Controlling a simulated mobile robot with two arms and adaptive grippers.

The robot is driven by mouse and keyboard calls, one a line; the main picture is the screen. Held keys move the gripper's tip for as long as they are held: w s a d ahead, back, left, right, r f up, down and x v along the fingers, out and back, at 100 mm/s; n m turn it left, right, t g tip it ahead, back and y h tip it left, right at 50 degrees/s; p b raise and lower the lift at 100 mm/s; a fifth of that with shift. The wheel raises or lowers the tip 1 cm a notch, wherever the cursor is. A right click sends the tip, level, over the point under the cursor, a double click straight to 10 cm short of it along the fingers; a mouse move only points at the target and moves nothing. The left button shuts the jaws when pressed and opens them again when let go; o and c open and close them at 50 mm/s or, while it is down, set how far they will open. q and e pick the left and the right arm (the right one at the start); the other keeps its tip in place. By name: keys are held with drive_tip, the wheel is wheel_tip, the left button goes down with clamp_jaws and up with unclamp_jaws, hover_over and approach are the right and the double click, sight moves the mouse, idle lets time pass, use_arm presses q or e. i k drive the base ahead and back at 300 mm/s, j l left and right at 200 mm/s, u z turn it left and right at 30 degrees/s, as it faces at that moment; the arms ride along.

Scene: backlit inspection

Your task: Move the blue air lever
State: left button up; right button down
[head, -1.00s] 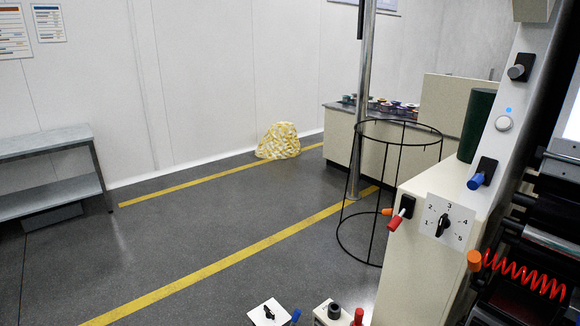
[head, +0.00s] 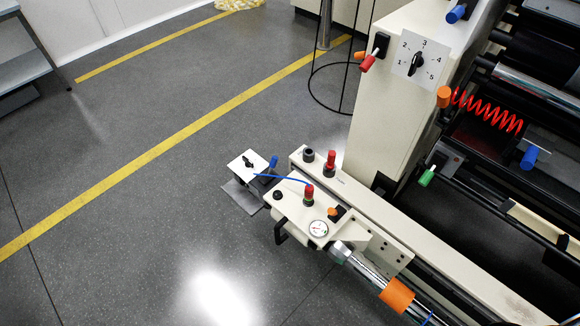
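Several blue handles show in the head view. A small blue lever (head: 272,162) sticks up beside a white plate with a black knob (head: 248,162), on a low stand near the middle. A thin blue line (head: 285,179) runs from there to a cream panel with a gauge (head: 318,229). Another blue handle (head: 456,14) is on the machine's upright at the top, and a third (head: 530,155) is at the right. I cannot tell for certain which is the air lever. Neither of my grippers is in view.
The cream machine (head: 372,135) fills the right side, with a red lever (head: 370,59), a numbered dial (head: 416,62) and a red coiled hose (head: 490,110). A grey shelf (head: 22,62) stands far left. The floor at left and front is clear.

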sight(274, 158)
drive_tip(key=i+j+z, duration=0.65)
drive_tip(key=j+z, duration=0.2)
drive_tip(key=i+j+z, duration=0.15)
drive_tip(key=j+z, duration=0.4)
drive_tip(key=j, duration=0.25)
drive_tip(key=i+j+z, duration=0.15)
drive_tip(key=j+z, duration=0.15)
drive_tip(key=j, duration=0.15)
drive_tip(key=j+z, duration=0.3)
drive_tip(key=j, duration=0.15)
drive_tip(key=i+j+z, duration=0.1)
drive_tip(key=j+z, duration=0.55)
drive_tip(key=j, duration=0.2)
drive_tip(key=j+z, duration=0.35)
drive_tip(key=k+j+z, duration=0.1)
drive_tip(key=j+z, duration=0.2)
drive_tip(key=j, duration=0.2)
drive_tip(key=k+j+z, duration=0.15)
drive_tip(key=j+z, duration=0.2)
drive_tip(key=k+j+z, duration=0.15)
drive_tip(key=j+z, duration=0.15)
drive_tip(key=j, duration=0.15)
drive_tip(key=k+j+z, duration=0.2)
drive_tip(key=j+z, duration=0.15)
